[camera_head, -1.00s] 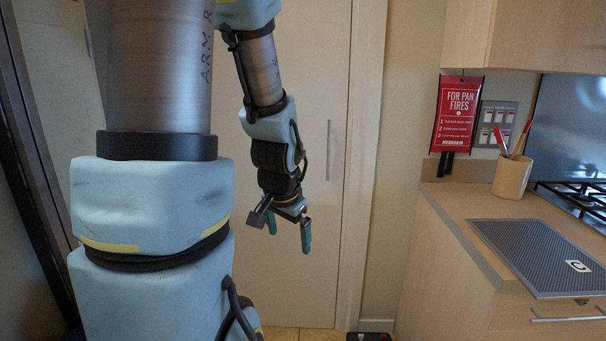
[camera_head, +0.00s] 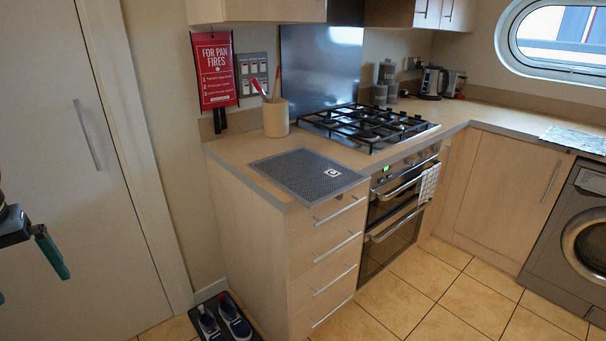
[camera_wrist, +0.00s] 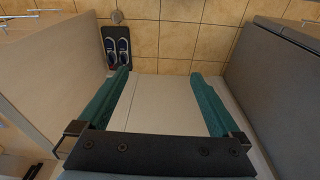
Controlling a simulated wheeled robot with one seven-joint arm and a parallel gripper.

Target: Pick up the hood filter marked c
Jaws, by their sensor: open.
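The hood filter (camera_head: 300,174) is a flat grey mesh panel with a paler rim. It lies flat on the wooden counter left of the hob, its front side at the counter's front edge. A white tag on it bears a dark letter that looks like a c. My gripper (camera_head: 32,286) is at the far left of the head view, partly cut off, well away from the filter. In the wrist view my gripper (camera_wrist: 160,75) is open, with two green fingers wide apart and nothing between them. The filter is not in the wrist view.
A utensil pot (camera_head: 276,118) stands behind the filter, and the gas hob (camera_head: 368,125) is to its right. Drawers (camera_head: 328,255) are below. Shoes on a dark mat (camera_head: 226,318) lie on the floor by the cabinet. The tiled floor (camera_head: 440,285) before the oven is clear.

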